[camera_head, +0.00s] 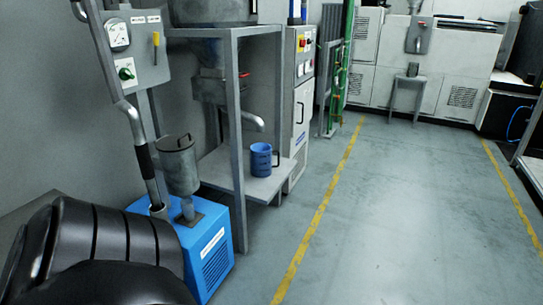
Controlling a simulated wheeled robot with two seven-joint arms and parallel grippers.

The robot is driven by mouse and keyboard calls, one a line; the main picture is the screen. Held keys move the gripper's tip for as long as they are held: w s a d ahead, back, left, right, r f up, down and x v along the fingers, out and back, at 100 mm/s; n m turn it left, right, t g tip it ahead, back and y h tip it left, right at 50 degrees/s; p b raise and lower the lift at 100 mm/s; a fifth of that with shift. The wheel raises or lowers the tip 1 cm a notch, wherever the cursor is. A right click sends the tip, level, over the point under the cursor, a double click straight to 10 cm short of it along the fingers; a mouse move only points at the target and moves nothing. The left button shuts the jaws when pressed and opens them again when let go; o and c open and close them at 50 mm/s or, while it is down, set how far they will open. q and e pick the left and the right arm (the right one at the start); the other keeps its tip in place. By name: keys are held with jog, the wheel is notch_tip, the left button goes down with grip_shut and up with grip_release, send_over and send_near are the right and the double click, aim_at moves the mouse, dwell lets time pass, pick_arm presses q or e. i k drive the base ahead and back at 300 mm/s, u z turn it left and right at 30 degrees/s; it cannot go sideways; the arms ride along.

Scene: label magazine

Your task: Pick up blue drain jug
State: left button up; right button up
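The blue drain jug (261,159) stands upright on the low shelf (238,181) of a grey metal frame, left of the picture's middle. It has a dark handle on its right side. A frame post stands to the left of the jug, and the jug is fully visible. Neither of my grippers shows in the head view.
A grey hopper (210,88) sits in the frame above the shelf. A blue machine (208,257) with a metal canister (178,165) stands in front, left of the frame. A black, ribbed rounded form fills the lower left. The floor (395,215) between the yellow lines is clear.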

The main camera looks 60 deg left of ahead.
aim_at(260, 153)
jog(key=u, duration=0.45)
jog(key=i, duration=2.65)
jog(key=u, duration=2.1)
jog(key=i, duration=1.05)
jog(key=u, duration=0.8)
jog(key=i, duration=0.45)
jog(key=u, duration=0.05)
